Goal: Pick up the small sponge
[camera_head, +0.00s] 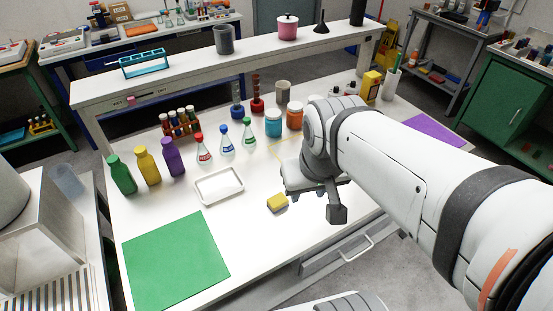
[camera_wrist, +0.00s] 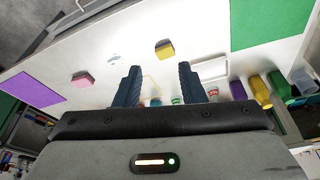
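A small yellow sponge (camera_head: 277,202) lies on the white bench, to the right of a white tray (camera_head: 219,186). In the wrist view the yellow sponge (camera_wrist: 165,49) is beyond the fingertips, near the middle. A pink block (camera_wrist: 82,79), perhaps another sponge, lies to the left in the wrist view; my arm seems to hide it in the head view. My gripper (camera_wrist: 158,72) is open with nothing between its fingers. In the head view it hangs above the bench, to the right of the yellow sponge and apart from it.
A green mat (camera_head: 176,261) lies at the front left and a purple mat (camera_head: 436,132) at the right. Bottles, flasks (camera_head: 203,150) and jars (camera_head: 273,123) stand behind the sponge. The bench around the yellow sponge is clear.

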